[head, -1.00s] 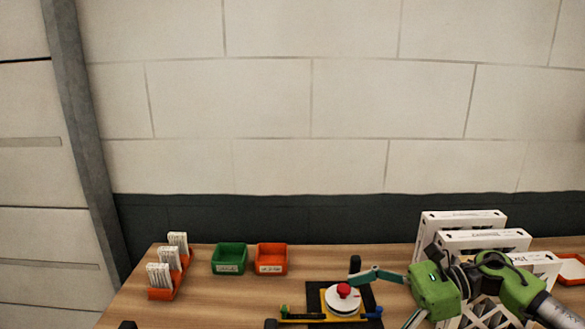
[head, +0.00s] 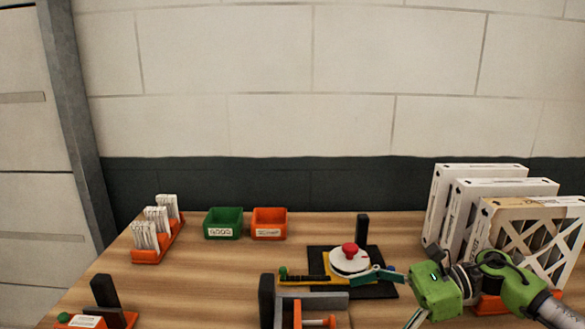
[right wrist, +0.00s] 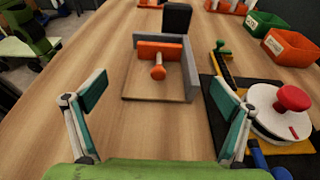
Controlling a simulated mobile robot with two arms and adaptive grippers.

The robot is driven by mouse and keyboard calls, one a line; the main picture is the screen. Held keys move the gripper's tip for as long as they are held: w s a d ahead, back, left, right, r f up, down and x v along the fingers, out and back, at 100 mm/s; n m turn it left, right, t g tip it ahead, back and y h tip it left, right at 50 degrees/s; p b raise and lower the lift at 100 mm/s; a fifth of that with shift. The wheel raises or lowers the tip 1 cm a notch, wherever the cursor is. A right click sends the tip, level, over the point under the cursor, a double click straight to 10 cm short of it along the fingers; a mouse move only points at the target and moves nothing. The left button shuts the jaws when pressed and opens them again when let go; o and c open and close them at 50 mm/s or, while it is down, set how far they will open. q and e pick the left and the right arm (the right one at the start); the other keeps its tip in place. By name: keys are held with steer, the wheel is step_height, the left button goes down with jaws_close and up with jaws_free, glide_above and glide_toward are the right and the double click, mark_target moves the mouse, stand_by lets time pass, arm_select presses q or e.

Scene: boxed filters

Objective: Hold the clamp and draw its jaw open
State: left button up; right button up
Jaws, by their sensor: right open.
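The clamp is an orange jaw (right wrist: 159,53) with an orange screw handle, on a board with a grey corner fence (right wrist: 190,68). In the head view the orange clamp (head: 318,322) shows at the bottom edge, partly cut off. My right gripper (right wrist: 157,98) is open, with its two teal-padded fingers spread. In the right wrist view the clamp lies beyond and between the fingertips, and nothing is between the pads. In the head view my right gripper (head: 388,298) is to the right of the clamp. My left gripper is not clearly visible.
A white disc (right wrist: 267,115) with a red knob (right wrist: 293,97) stands on a black mat, close to the right finger. A green bin (head: 224,223) and an orange bin (head: 269,224) stand at the back. Large boxed filters (head: 530,240) stand at right. Bare wood lies left of the clamp.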

mark_target(312, 321)
steer(key=shift+a+f+p, duration=0.1)
steer(key=shift+a+p, duration=0.25)
steer(key=shift+a, duration=0.05)
steer(key=p+x, duration=0.2)
steer(key=x, duration=0.2)
steer(key=shift+s+a+p, duration=0.1)
steer(key=shift+a+p, duration=0.2)
steer(key=shift+a, duration=0.05)
steer(key=x, duration=0.1)
steer(key=b+x, duration=0.1)
steer(key=x, duration=0.1)
steer(key=shift+f, duration=0.35)
steer(key=shift+a+f+b, duration=0.1)
steer(key=shift+a+b, duration=0.3)
steer(key=shift+a, duration=0.3)
steer(key=c, duration=1.6)
